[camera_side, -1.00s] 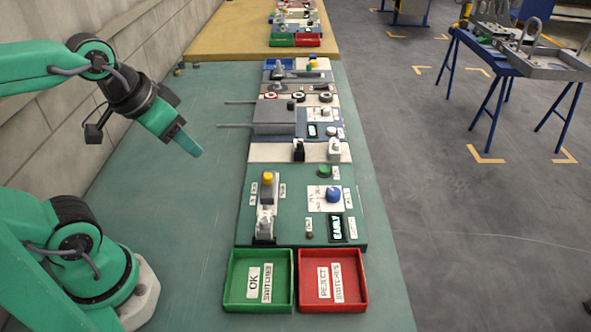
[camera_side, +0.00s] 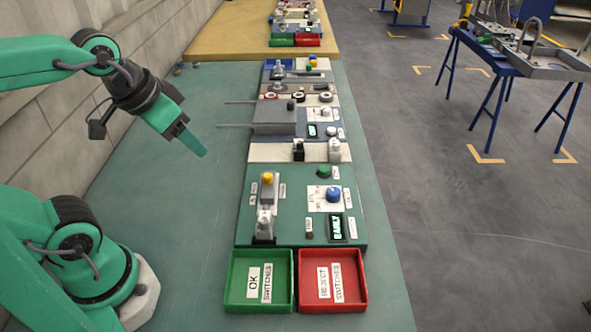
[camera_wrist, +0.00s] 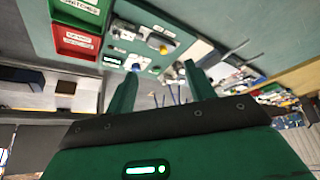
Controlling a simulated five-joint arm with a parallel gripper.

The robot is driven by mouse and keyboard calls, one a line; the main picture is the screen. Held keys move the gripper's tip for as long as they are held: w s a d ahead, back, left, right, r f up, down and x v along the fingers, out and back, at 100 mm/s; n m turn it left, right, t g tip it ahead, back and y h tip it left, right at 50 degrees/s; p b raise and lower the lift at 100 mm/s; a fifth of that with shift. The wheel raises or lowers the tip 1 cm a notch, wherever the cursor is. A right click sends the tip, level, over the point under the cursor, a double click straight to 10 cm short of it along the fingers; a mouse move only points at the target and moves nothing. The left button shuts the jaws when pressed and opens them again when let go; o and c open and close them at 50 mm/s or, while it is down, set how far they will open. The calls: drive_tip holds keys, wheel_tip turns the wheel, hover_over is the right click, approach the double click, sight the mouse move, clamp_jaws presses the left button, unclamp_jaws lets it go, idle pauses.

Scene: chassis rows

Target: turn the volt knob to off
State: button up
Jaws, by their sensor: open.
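No label reading "volt" is legible, so I cannot tell which knob is the volt knob. A blue knob (camera_side: 333,194) sits on a white labelled plate on the nearest green panel (camera_side: 290,215). My gripper (camera_side: 203,153) is in the air left of the panels, over the green bench, touching nothing. In the wrist view its two fingers (camera_wrist: 160,78) are apart and empty, with the blue knob (camera_wrist: 137,66) seen between them.
A green tray (camera_side: 228,285) and a red tray (camera_side: 362,285) stand at the near end. A grey box (camera_side: 272,118) with rods jutting left is on a farther panel. A yellow-topped switch (camera_side: 267,178) and a lit display (camera_side: 338,229) share the green panel.

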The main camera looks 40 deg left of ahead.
drive_tip(key=w+d+r+m+g, duration=0.1)
drive_tip(key=w+d+m+g, duration=0.15)
drive_tip(key=w, duration=0.45)
drive_tip(key=m+g, duration=0.3)
drive_tip(key=m, duration=0.5)
approach(334, 191)
drive_tip(key=shift+s+a, duration=0.2)
drive_tip(key=shift+a, duration=0.1)
drive_tip(key=shift+w+d+f, duration=0.25)
drive_tip(key=shift+f, duration=0.2)
drive_tip(key=shift+f, duration=3.9)
